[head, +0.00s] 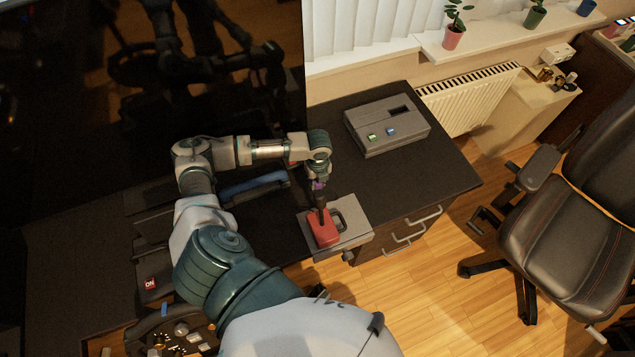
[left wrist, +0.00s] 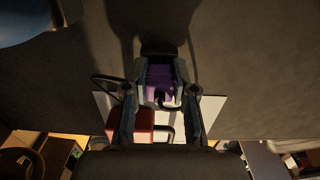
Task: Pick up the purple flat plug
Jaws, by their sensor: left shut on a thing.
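The purple flat plug (left wrist: 160,78) sits between the two fingers of my left gripper (left wrist: 160,92) in the left wrist view. The gripper is shut on it, with one finger on each side. In the head view the plug (head: 318,185) is a small purple patch below my left gripper (head: 319,191), mostly hidden by it. The plug is near the desk's front edge, just above a red block with a black upper part. I cannot tell whether it is clear of what is under it. My right gripper is not in view.
The red block (head: 323,231) stands on a light grey plate (head: 352,237) with a dark handle at the desk's edge. An office chair (head: 560,185) stands right. Bare desk (head: 370,180) lies between.

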